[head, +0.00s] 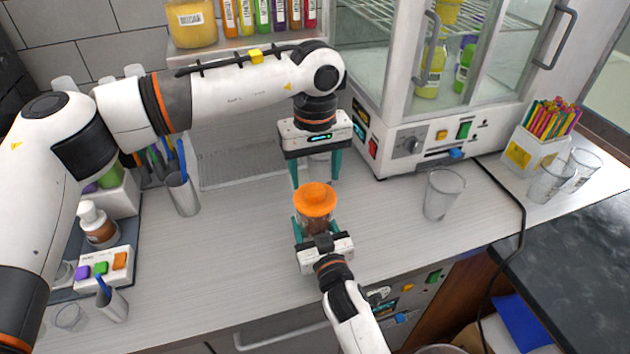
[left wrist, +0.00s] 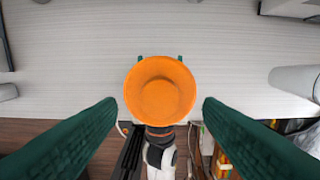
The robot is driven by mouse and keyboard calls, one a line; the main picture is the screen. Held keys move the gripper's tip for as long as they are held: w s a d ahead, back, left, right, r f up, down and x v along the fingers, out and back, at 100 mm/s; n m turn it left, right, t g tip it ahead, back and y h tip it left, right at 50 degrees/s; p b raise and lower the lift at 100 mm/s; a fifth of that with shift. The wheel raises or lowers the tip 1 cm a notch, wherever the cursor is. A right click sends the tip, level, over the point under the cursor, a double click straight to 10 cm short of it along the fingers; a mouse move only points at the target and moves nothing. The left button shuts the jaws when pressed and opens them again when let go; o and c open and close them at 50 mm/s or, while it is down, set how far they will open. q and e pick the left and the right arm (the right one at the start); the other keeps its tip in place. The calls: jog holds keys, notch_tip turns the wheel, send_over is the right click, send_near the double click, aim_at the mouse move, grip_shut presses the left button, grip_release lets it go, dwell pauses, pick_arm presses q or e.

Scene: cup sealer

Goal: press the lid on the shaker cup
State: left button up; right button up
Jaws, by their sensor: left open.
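The shaker cup (head: 313,224) stands on the counter with a brownish, see-through body. The round orange lid (head: 315,197) rests on top of it and hides its rim. In the left wrist view the lid (left wrist: 160,90) lies centred between my left fingers and covers the cup. My left gripper (head: 317,176) points down, open and empty, just behind and above the lid in the head view. My right gripper (head: 315,228) comes from the front, its teal fingers on either side of the cup body, shut on it. Whether the lid is fully seated cannot be told.
A clear empty cup (head: 443,194) stands to the right, before a white glass-door cabinet (head: 440,130). A metal holder with pens (head: 182,192) stands to the left. A black cable (head: 515,200) runs along the right. The counter around the shaker cup is clear.

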pick_arm(q)
notch_tip(320, 180, up, 9)
jog(key=shift+f, duration=0.2)
pick_arm(e)
jog(key=o, duration=1.5)
jog(key=shift+c, duration=0.2)
jog(key=b+v, duration=0.2)
jog(key=v, duration=0.9)
jog(key=shift+s+d+r, duration=0.1)
jog(key=shift+s+d, duration=0.1)
jog(key=shift+s, duration=0.25)
pick_arm(q)
notch_tip(320, 180, down, 2)
jog(key=shift+f, duration=0.2)
